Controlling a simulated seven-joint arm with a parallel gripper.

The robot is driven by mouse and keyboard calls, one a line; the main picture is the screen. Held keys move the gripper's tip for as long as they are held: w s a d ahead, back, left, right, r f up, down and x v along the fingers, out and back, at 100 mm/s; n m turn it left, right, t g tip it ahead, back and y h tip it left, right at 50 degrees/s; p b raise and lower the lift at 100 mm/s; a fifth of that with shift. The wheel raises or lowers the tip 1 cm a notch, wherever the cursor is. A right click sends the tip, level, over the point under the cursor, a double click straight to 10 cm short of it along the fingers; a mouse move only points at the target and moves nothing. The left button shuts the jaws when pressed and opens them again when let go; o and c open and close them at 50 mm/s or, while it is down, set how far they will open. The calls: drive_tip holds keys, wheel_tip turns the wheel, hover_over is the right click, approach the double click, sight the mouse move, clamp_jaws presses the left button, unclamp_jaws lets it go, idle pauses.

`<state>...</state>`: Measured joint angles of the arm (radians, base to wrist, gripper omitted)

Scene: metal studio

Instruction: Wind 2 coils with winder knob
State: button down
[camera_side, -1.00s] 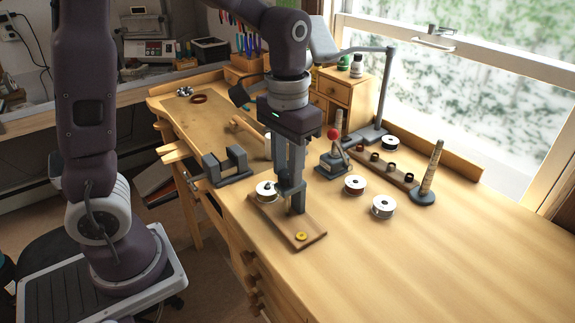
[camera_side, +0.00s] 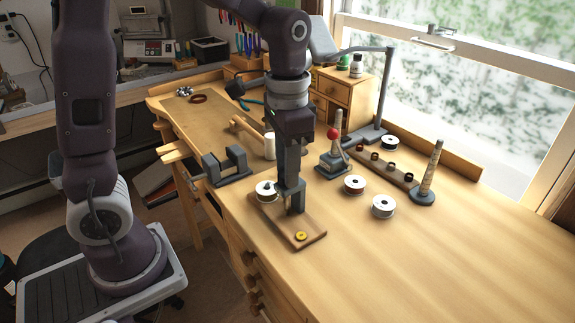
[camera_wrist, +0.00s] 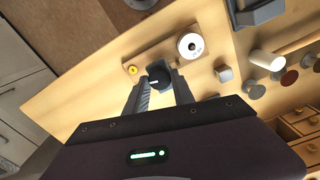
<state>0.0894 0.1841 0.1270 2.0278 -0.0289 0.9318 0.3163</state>
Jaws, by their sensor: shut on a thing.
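The winder is a small wooden board (camera_side: 312,236) at the bench's left edge. It carries a white spool (camera_side: 265,189) at its far left end and a small yellow disc (camera_side: 301,236) near its front end. My gripper (camera_side: 290,203) points down over the board's middle. In the wrist view its fingers (camera_wrist: 160,90) are shut on a dark round winder knob (camera_wrist: 158,72) with a pale mark on top. The knob is mostly hidden in the side view. The white spool (camera_wrist: 190,46) is apart from the fingers in the wrist view, and the yellow disc (camera_wrist: 132,70) is left of the knob.
Two white spools (camera_side: 354,185) (camera_side: 383,207) stand right of the board. A red-balled lever press (camera_side: 333,158) stands behind, with a mandrel cone (camera_side: 430,175) to the right. A grey vise (camera_side: 228,166) is at left. The front right bench is clear.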

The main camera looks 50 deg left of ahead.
drive_tip(key=c, duration=1.1)
unclamp_jaws()
drive_tip(key=shift+o, duration=0.2)
wheel_tip(320, 180, up, 7)
drive_tip(key=shift+r, duration=0.1)
drive_tip(key=s+n+t, duration=0.3)
drive_tip(key=s+t, duration=0.2)
drive_tip(key=s, duration=1)
drive_tip(key=shift+s+d+t, duration=0.25)
drive_tip(key=shift+d+t, duration=0.05)
